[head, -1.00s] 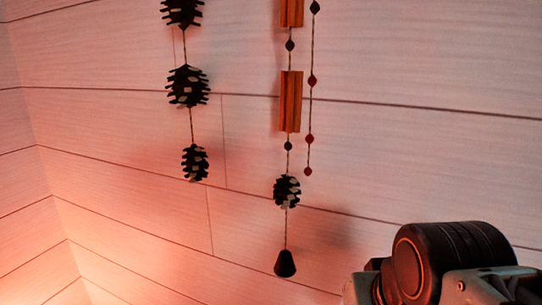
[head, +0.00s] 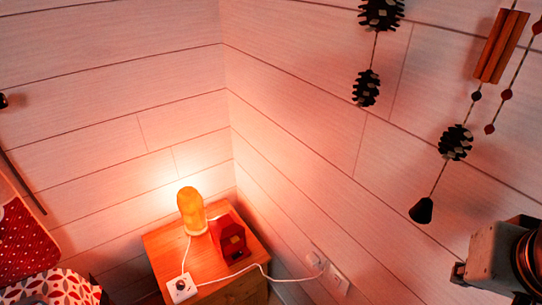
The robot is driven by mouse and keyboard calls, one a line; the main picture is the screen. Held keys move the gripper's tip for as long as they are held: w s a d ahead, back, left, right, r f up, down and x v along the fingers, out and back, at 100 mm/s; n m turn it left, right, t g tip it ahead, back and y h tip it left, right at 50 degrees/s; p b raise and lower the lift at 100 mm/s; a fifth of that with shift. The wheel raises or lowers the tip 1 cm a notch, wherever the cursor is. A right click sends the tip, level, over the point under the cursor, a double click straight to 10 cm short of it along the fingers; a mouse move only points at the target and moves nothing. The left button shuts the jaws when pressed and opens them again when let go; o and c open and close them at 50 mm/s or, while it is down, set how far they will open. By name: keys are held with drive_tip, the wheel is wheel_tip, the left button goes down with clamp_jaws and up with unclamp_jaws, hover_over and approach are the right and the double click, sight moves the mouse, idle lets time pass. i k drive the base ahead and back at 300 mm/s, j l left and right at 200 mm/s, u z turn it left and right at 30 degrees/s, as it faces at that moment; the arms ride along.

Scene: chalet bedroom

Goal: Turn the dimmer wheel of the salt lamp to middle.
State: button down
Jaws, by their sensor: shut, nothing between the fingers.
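The salt lamp (head: 191,211) glows orange on a small wooden bedside table in the corner. A white dimmer box (head: 182,290) on a white cord lies near the table's front left corner. A small dark round part on its top looks like the dimmer wheel (head: 181,285); its setting is too small to read. My gripper is not in view. Only a part of my arm shows at the lower right edge, well away from the lamp.
A red house-shaped object (head: 232,240) stands right of the lamp on the wooden table (head: 158,246). The white cord (head: 274,279) runs to a wall socket (head: 317,260). A red dotted pillow (head: 24,240) is at the left. Pinecone garlands (head: 456,142) hang on the right wall.

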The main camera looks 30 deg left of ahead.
sight(181, 286)
drive_tip(key=u, duration=2.3)
drive_tip(key=k+j+z, duration=0.15)
drive_tip(key=j, duration=0.15)
drive_tip(key=i+j+z, duration=0.1)
drive_tip(key=i+j, duration=0.1)
drive_tip(key=i, duration=0.65)
drive_tip(key=u, duration=0.1)
drive_tip(key=k+u, duration=0.15)
drive_tip(key=i+z, duration=0.15)
drive_tip(key=i+l, duration=0.05)
drive_tip(key=i, duration=0.05)
